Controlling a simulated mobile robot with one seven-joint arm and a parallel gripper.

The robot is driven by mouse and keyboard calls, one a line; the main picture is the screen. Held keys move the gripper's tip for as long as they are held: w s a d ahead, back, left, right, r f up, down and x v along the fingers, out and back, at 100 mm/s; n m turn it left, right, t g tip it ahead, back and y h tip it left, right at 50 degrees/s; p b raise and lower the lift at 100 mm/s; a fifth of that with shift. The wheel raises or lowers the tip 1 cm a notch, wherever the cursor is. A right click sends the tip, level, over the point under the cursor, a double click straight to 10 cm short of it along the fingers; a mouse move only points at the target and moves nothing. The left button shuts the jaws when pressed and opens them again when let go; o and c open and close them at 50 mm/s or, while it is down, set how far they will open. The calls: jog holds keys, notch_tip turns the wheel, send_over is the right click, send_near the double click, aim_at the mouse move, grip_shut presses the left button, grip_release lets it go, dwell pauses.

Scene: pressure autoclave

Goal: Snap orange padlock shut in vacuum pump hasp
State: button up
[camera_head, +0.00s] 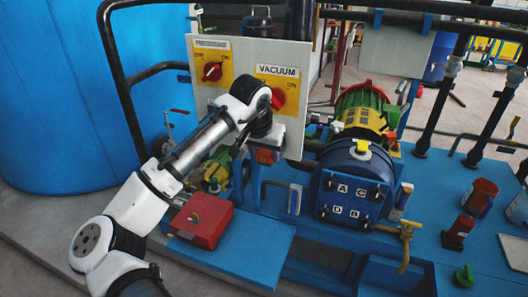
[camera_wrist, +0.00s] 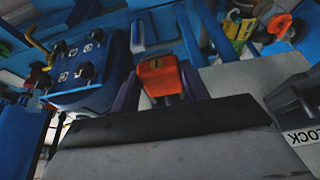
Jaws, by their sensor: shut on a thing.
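My gripper (camera_wrist: 161,88) is shut on the orange padlock (camera_wrist: 160,77), which sits between its two fingers in the wrist view. In the head view the padlock (camera_head: 265,155) shows as a small orange-red patch under my wrist, in front of the lower part of the white panel. The VACUUM switch (camera_head: 278,99), a red knob on a yellow plate, is partly covered by my wrist. The hasp cannot be made out, and neither can whether the shackle is open or passes through anything.
The white panel (camera_head: 228,50) also bears the PRESSURE switch (camera_head: 212,72). A red box (camera_head: 200,221) stands on the blue platform below. A blue motor box (camera_head: 350,190) marked A, C, D, B is to the right. A LOCK label (camera_wrist: 303,137) shows at the right in the wrist view.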

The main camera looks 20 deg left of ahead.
jog(key=o, duration=1.2)
